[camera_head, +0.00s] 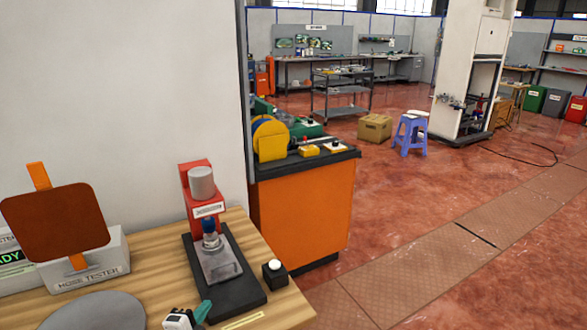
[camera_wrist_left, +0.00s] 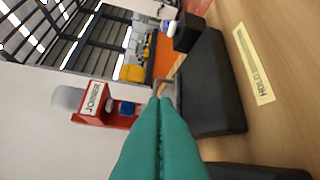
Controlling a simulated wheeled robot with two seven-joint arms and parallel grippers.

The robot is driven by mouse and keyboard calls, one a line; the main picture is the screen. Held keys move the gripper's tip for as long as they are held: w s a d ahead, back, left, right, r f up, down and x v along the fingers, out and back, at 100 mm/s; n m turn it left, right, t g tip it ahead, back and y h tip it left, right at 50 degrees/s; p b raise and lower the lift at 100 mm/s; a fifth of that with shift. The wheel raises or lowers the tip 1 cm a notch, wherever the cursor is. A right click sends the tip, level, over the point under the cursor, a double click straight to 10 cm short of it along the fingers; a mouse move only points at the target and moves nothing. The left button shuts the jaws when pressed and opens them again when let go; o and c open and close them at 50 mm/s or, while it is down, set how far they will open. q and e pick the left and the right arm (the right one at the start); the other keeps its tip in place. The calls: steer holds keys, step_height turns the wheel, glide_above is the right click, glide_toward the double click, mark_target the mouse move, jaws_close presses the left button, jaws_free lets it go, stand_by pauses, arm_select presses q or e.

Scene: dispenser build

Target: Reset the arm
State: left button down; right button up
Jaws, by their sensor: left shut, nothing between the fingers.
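My left gripper (camera_head: 203,311) shows at the bottom edge of the head view, low over the wooden table (camera_head: 150,292). Its teal fingers (camera_wrist_left: 158,108) are closed together with nothing between them in the left wrist view. In front of it stands a red press (camera_head: 199,190) with a grey cylinder and a black base (camera_head: 245,285). The press also shows sideways in the left wrist view (camera_wrist_left: 95,98). A black box with a white button (camera_head: 275,272) sits right of the base. My right gripper is out of view.
A grey disc (camera_head: 95,315) lies at the front. A yellow label (camera_wrist_left: 253,65) is on the tabletop. An orange cabinet (camera_head: 305,210) stands beyond the table; open floor lies to the right.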

arm_select(q)
steer(key=s+d+f+n+g+y, duration=0.1)
steer(key=s+d+f+n+g, duration=0.15)
steer(key=s+n+g, duration=0.85)
steer(key=s+d+f+n+g+y, duration=0.1)
steer(key=s+d+n, duration=0.3)
steer(key=s, duration=1.5)
step_height(320, 180, down, 27)
steer(key=s+g, duration=0.2)
steer(key=s+a+f+g, duration=0.1)
steer(key=s+a+f, duration=0.2)
steer(key=s+f, duration=1.2)
steer(key=shift+s+a+f+m, duration=0.2)
steer(key=shift+s+m, duration=0.1)
steer(key=shift+s, duration=0.25)
